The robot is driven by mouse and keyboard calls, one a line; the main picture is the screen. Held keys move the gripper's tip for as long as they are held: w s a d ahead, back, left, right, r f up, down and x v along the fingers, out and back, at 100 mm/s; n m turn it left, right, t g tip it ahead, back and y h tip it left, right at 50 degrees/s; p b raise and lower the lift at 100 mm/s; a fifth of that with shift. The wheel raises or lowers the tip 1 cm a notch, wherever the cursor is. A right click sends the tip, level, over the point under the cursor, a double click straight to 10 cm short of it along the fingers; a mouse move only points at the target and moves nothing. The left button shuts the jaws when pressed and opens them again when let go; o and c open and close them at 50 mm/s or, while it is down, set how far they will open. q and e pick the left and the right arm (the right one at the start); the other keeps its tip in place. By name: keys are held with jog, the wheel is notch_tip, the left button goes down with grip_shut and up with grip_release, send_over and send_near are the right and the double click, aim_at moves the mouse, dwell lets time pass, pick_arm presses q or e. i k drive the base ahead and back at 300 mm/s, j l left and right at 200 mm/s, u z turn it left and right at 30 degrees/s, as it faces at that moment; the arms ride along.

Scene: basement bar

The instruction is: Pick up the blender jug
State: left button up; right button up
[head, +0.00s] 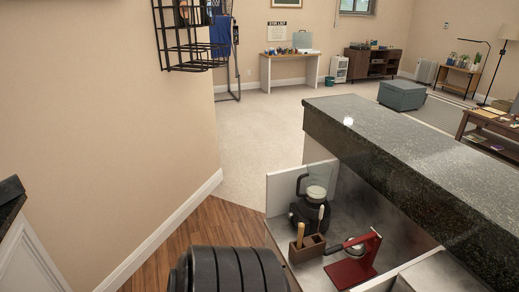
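The blender jug (319,178) looks clear, with a dark handle on its left side. It stands upright on a black, rounded base (302,214) on the lower counter, near that counter's far left corner. A pale round part shows at the jug's lower end. The jug and base are small in view, so I cannot tell how they join. Neither of my grippers is in view.
A brown holder (306,249) with upright handled tools stands in front of the blender. A red device (355,263) stands to its right. A raised dark stone bar top (400,150) overhangs the right side. Wood floor (205,228) lies left of the counter.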

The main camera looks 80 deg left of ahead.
aim_at(312, 186)
jog(key=u, duration=2)
jog(key=z, duration=2.75)
jog(key=u, duration=2.75)
jog(key=i+j+z, duration=0.1)
jog(key=j, duration=0.25)
jog(key=i+j+z, duration=0.1)
jog(key=i+j, duration=0.15)
jog(key=i+j+z, duration=0.1)
jog(key=j, duration=0.35)
jog(key=i+l, duration=0.05)
jog(key=i, duration=0.05)
